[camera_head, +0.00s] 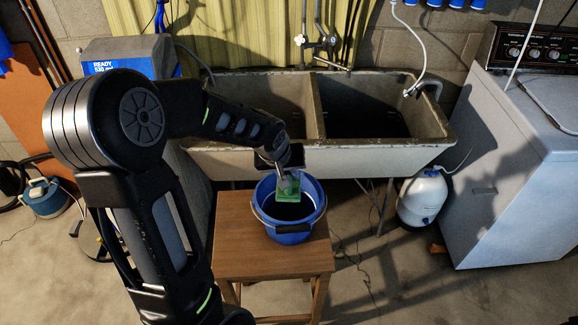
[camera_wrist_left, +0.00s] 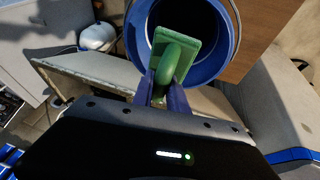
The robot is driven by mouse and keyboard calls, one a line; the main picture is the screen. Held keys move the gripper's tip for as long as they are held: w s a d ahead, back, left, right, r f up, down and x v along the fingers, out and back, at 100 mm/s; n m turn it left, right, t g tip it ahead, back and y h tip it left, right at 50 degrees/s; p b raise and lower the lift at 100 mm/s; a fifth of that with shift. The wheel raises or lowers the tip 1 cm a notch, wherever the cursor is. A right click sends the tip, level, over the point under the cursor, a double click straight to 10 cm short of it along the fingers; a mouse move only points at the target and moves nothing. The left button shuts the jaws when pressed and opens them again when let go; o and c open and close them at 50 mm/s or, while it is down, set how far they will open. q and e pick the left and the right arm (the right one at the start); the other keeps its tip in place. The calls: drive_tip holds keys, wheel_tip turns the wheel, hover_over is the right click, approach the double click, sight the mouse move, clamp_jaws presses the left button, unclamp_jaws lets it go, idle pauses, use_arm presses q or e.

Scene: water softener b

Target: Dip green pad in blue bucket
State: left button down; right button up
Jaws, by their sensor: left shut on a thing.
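The green pad (camera_head: 289,190) is held by my left gripper (camera_head: 286,181) over the opening of the blue bucket (camera_head: 291,230). In the left wrist view the green pad (camera_wrist_left: 176,62) has a rounded handle, and my left gripper's fingers (camera_wrist_left: 163,88) are shut on that handle. The pad overlaps the near rim and dark inside of the blue bucket (camera_wrist_left: 213,68) there. The head view shows the pad at or just above the rim; its exact height is hard to tell. The bucket stands upright with its handle hanging at the front. My right gripper is out of view.
The bucket stands on a wooden stool (camera_head: 240,245). A double concrete sink (camera_head: 370,157) with taps is right behind it. A white tank (camera_head: 422,197) and a white washing machine (camera_head: 500,160) stand to the right. The floor in front right is mostly clear.

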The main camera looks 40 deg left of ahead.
use_arm(q)
wheel_tip(320, 180, down, 2)
drive_tip(key=shift+f, duration=0.25)
wheel_tip(320, 180, down, 13)
drive_tip(key=b, duration=0.9)
drive_tip(key=shift+r, duration=0.1)
drive_tip(key=shift+w+d+b, duration=0.15)
drive_tip(key=shift+d+b, duration=0.1)
drive_tip(key=shift+b, duration=0.3)
drive_tip(key=shift+w+d, duration=0.1)
drive_tip(key=shift+d, duration=0.05)
drive_tip(key=shift+r, duration=0.1)
drive_tip(key=shift+s+a, duration=0.25)
drive_tip(key=shift+a, duration=0.15)
